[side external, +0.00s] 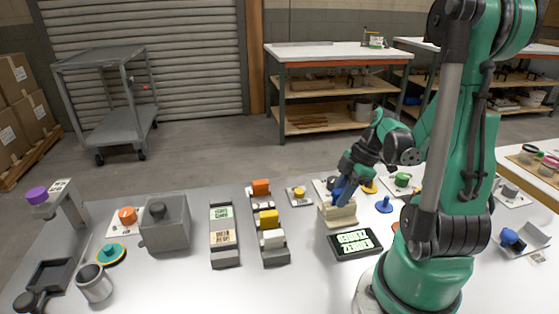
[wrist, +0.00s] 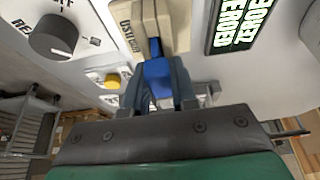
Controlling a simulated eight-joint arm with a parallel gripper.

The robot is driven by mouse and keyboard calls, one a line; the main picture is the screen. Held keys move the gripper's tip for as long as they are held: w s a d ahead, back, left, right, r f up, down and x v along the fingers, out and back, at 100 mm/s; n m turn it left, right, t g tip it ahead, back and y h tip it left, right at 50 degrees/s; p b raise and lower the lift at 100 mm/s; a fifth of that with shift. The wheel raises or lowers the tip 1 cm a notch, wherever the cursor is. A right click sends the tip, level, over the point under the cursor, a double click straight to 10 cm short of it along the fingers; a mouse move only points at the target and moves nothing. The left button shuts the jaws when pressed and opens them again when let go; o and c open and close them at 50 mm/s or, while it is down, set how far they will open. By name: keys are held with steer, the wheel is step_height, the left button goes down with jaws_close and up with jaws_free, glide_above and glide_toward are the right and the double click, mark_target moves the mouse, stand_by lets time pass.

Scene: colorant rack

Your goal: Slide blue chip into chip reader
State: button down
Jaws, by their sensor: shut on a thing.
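The blue chip (wrist: 157,74) is between the two fingers of my gripper (wrist: 160,90) in the wrist view. My gripper (side external: 343,188) is shut on it and points down over the beige chip reader (side external: 337,217) in the side view. The reader also shows at the top of the wrist view (wrist: 131,14), with a dark slot in its middle. The chip's far end lines up with this slot and appears to be at its mouth. I cannot tell how deep it is. In the side view the chip is mostly hidden by the fingers.
A black display (side external: 355,242) with pale text lies right in front of the reader. A blue knob (side external: 384,205) stands to its right. A rack with orange, yellow and white blocks (side external: 264,238) stands to the left. A grey dial (wrist: 52,37) shows in the wrist view.

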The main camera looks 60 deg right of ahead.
steer(key=shift+r, duration=0.1)
steer(key=shift+r, duration=1.35)
steer(key=shift+f, duration=1.4)
stand_by(0.5)
steer(key=shift+r, duration=1.4)
steer(key=shift+a, duration=0.1)
steer(key=shift+f, duration=1.5)
steer(key=shift+r, duration=1.5)
